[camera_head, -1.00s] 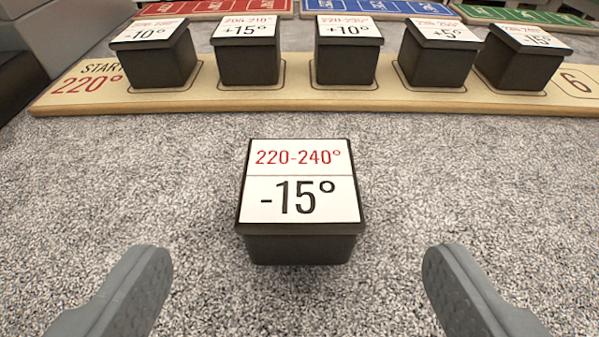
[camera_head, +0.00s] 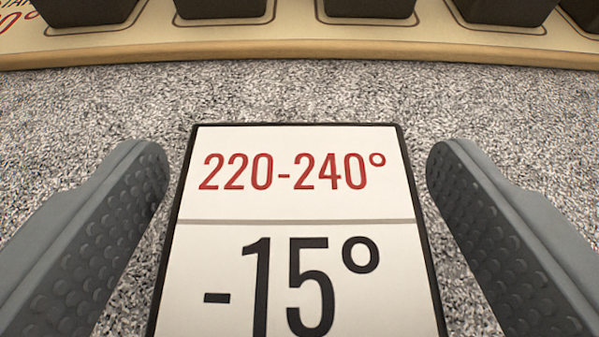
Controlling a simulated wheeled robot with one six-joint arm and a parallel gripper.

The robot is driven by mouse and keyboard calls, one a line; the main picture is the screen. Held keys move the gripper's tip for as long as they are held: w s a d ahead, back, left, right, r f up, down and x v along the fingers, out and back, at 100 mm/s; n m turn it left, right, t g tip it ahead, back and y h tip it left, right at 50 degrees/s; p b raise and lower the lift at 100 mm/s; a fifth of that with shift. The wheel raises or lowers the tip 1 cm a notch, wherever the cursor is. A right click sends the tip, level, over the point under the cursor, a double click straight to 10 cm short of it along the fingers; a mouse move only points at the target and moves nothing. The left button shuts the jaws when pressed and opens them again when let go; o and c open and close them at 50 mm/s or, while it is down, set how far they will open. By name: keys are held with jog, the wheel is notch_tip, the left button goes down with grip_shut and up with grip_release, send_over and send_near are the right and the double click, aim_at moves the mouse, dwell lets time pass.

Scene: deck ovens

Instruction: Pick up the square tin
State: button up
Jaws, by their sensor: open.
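The square tin (camera_head: 300,207) fills the lower middle of the view. It has a dark rim and a white lid label reading "220-240°" in red over "-15°" in black. Its lower part runs out of the frame, and its sides are mostly hidden beneath the lid. My gripper (camera_head: 297,165) is open, with one grey dimpled finger on each side of the tin. A gap of grey speckled surface shows between each finger and the tin, so neither finger visibly touches it.
A pale wooden board (camera_head: 300,54) lies across the top of the view. Several dark tins stand in a row on it, such as one at the top (camera_head: 290,8), cut off by the frame. The speckled surface (camera_head: 300,95) between the board and the tin is clear.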

jog(key=shift+x, duration=1.05)
